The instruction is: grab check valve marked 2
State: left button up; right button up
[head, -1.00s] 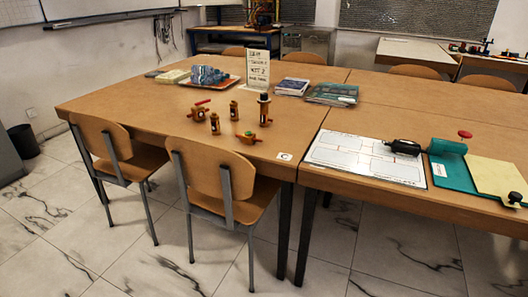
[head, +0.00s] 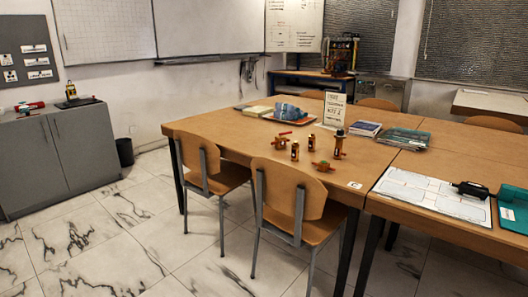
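Several small brass-coloured fittings stand on the near left part of the wooden table. One has a red handle (head: 281,141). Two are short upright cylinders, a left one (head: 294,151) and one behind it (head: 311,142). A taller one has a dark top (head: 339,144). A low one with green and red parts (head: 323,166) lies nearest the front edge. I cannot read a number on any of them, so I cannot tell which is the check valve marked 2. Neither of my grippers is in view.
Two chairs (head: 288,195) (head: 196,160) stand against the table's (head: 232,139) near side. A sign (head: 334,112), books (head: 366,128) and a blue item on a tray (head: 287,111) are farther back. A grey cabinet (head: 60,155) stands at left. The tiled floor between is clear.

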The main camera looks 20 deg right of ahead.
aim_at(295, 146)
jog(key=u, duration=0.6)
jog(key=i, duration=1.35)
jog(key=z, duration=0.65)
jog(key=i, duration=1)
jog(key=z, duration=0.8)
